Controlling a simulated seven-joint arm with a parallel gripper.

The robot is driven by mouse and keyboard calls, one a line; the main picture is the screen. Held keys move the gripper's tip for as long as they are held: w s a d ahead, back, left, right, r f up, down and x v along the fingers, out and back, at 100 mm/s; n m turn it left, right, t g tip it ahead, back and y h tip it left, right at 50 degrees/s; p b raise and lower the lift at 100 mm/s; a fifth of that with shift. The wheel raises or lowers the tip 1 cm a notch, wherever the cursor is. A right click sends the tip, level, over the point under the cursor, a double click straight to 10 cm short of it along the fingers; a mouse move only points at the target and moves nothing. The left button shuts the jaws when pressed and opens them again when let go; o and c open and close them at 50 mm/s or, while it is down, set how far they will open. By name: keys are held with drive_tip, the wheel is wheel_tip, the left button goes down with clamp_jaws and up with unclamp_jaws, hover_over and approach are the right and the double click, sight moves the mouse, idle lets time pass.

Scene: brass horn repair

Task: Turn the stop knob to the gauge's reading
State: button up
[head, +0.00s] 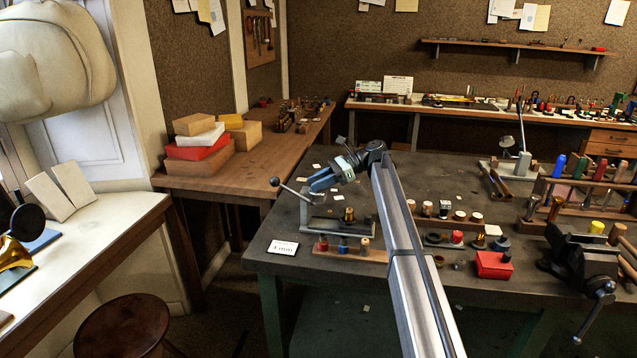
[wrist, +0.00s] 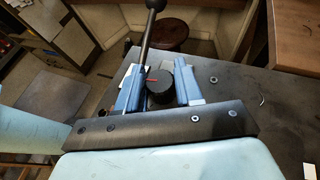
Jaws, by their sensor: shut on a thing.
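The stop knob (wrist: 160,85) is a black round knob with a red mark on its top in the wrist view. My gripper (wrist: 160,90) has its blue fingers on either side of it, shut on the knob. In the head view my gripper (head: 318,184) is at the grey bench fixture (head: 335,224), and the knob is hidden there. The fixture has a lever with a dark ball end (head: 275,182), which also rises beside the left finger in the wrist view (wrist: 150,20). I cannot make out a gauge dial. A white card (head: 283,247) shows print too small to read surely.
A brass cylinder (head: 349,215) stands on the fixture. A wooden rack (head: 350,252) with small coloured pieces stands in front. A red box (head: 493,265) and a black vise (head: 580,262) are to the right.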

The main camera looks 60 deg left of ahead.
drive_tip(key=shift+a+n+h, duration=0.1)
drive_tip(key=shift+n+h, duration=0.5)
drive_tip(key=shift+h, duration=0.1)
drive_tip(key=shift+g, duration=0.3)
drive_tip(key=o, duration=1)
drive_tip(key=shift+c, duration=0.2)
wheel_tip(320, 180, up, 10)
drive_tip(key=shift+r, duration=0.1)
drive_tip(key=shift+s, duration=0.1)
